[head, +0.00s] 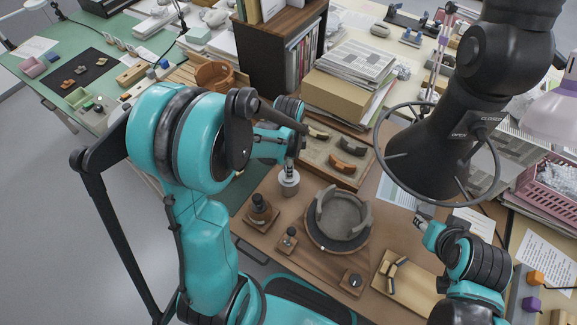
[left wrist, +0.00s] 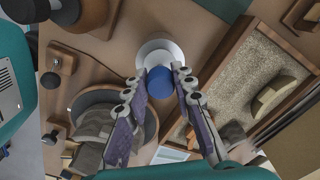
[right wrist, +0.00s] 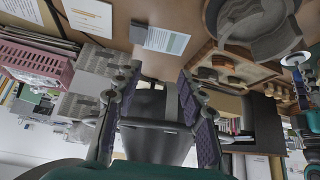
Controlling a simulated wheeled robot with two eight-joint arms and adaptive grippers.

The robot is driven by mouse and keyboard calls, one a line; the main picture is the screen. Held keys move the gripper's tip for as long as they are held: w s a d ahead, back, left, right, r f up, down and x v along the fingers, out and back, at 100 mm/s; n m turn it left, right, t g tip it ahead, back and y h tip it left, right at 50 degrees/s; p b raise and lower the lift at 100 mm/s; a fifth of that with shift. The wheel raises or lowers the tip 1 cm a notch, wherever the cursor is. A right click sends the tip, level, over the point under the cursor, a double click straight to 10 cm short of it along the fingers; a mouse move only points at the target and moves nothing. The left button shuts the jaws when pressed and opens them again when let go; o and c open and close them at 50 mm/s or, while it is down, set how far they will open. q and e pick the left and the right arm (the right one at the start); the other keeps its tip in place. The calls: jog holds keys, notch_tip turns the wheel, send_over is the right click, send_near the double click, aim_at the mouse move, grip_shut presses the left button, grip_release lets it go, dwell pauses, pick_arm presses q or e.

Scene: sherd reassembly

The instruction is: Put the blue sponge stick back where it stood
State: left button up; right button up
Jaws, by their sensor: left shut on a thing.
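The blue sponge stick (left wrist: 159,84) shows as a round blue end between the fingertips of my left gripper (left wrist: 159,74) in the left wrist view. The fingers are closed about it. Just beyond it is a pale metal pot (left wrist: 160,45), partly covered by the blue end. In the head view the pot (head: 289,183) stands on the brown mat, directly below my left gripper (head: 291,160). I cannot tell how far the stick is inside the pot. My right gripper (right wrist: 153,82) has its fingers apart with nothing between them, off to the right in the head view.
Right of the pot, a grey partly built vessel (head: 342,215) sits on a round turntable. Two dark-knobbed tools (head: 261,211) stand left of it. A sand tray (head: 334,160) with sherds lies behind. A lamp with a ring (head: 437,150) hangs near my right arm.

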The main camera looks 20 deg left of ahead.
dwell(0.4)
pick_arm(q)
jog(key=o, duration=0.9)
jog(key=shift+o, duration=0.2)
notch_tip(320, 180, up, 12)
jog(key=s+d+r+n+t, duration=0.2)
jog(key=s+d+n+t, duration=0.2)
jog(key=s+n+t, duration=0.3)
jog(key=s+n, duration=0.2)
jog(key=n, duration=0.2)
jog(key=shift+s+r+n, duration=0.3)
jog(key=shift+n, duration=0.1)
